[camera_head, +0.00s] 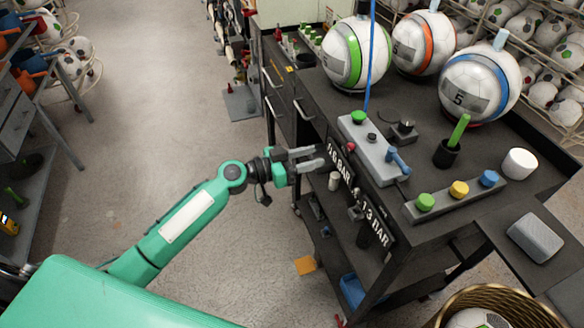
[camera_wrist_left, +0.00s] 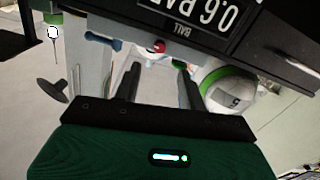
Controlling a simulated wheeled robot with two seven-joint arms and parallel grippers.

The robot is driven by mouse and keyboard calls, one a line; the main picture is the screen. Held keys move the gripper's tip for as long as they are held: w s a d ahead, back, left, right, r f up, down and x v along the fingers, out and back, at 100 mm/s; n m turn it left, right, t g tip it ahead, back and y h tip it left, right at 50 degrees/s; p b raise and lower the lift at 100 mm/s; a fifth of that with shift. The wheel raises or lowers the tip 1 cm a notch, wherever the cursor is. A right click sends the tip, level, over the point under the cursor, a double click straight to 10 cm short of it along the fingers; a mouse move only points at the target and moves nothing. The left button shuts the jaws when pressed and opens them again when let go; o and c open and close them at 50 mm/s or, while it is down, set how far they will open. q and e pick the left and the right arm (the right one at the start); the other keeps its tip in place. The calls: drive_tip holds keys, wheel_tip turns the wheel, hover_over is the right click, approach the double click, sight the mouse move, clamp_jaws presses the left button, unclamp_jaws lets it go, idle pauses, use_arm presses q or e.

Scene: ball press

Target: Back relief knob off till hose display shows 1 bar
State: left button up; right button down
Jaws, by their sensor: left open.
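The nearer one, the 1.3 BAR display (camera_head: 375,224), reads 1.3 BAR; the farther ball display (camera_head: 342,168) reads 0.6 BAR. In the left wrist view the ball display (camera_wrist_left: 198,12) appears upside down. Small knobs sit under the displays: a pale knob (camera_head: 334,181) and a darker knob (camera_head: 356,212). I cannot tell which is the relief knob. My left gripper (camera_head: 322,158) is open beside the bench's front edge, near the ball display. In the wrist view its fingers (camera_wrist_left: 158,70) stand apart with nothing gripped.
A grey console (camera_head: 372,150) has a green knob, red button and blue lever. Nearby is a block (camera_head: 455,200) with green, yellow and blue buttons. Several footballs (camera_head: 355,55) stand at the bench's back.

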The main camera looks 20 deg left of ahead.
use_arm(q)
drive_tip(key=shift+b+v, duration=0.8)
drive_tip(key=shift+v, duration=1.65)
